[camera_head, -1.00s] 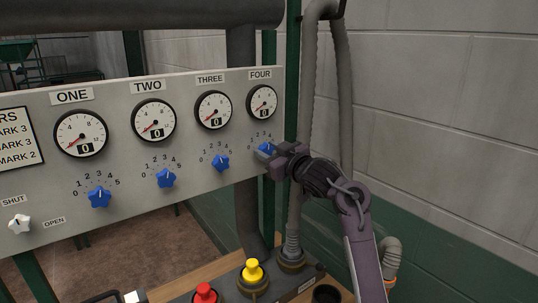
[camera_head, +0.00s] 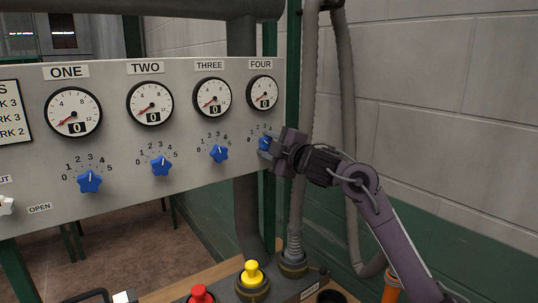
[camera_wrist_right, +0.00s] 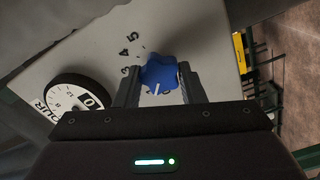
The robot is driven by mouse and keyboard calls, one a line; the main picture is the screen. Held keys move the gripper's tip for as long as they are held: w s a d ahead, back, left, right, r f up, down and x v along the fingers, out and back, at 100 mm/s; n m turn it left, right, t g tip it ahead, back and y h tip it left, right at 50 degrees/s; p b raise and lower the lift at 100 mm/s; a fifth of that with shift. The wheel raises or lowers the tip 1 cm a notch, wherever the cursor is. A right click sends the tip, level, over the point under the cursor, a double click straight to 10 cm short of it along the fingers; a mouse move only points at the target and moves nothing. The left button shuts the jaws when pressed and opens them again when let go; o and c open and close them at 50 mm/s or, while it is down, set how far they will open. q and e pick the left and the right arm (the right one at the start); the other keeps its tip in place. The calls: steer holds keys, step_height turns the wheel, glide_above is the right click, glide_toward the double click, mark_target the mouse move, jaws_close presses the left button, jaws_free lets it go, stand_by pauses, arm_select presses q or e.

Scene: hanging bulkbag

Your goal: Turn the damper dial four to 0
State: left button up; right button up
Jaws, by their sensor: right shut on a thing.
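The damper dial four is a blue star-shaped knob (camera_head: 265,143) below the gauge marked FOUR (camera_head: 262,92), at the right end of the grey panel. My right gripper (camera_head: 272,150) is at this knob and hides part of it and its scale. In the right wrist view the blue knob (camera_wrist_right: 159,72) sits between the two fingers (camera_wrist_right: 158,84), which are shut on it. My left gripper is not in view.
Blue dials one (camera_head: 89,181), two (camera_head: 161,166) and three (camera_head: 219,154) are on the same panel (camera_head: 120,205), left of dial four. Below stand a yellow button (camera_head: 252,274) and a red button (camera_head: 201,295). A grey hose (camera_head: 348,140) hangs behind my right arm.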

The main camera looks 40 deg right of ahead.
steer(key=n+b, duration=0.2)
steer(key=n, duration=0.1)
steer(key=n+b, duration=0.1)
steer(key=shift+f+n+b, duration=0.25)
steer(key=shift+n+b, duration=0.15)
steer(key=shift+a, duration=0.1)
stand_by(0.3)
steer(key=o, duration=1)
steer(key=shift+r, duration=0.15)
steer(key=shift+s, duration=0.1)
steer(key=shift+s+b, duration=0.25)
steer(key=shift+b, duration=0.15)
steer(key=s+b, duration=0.3)
steer(key=s, duration=0.4)
steer(key=shift+a, duration=0.4)
steer(key=shift+s, duration=0.1)
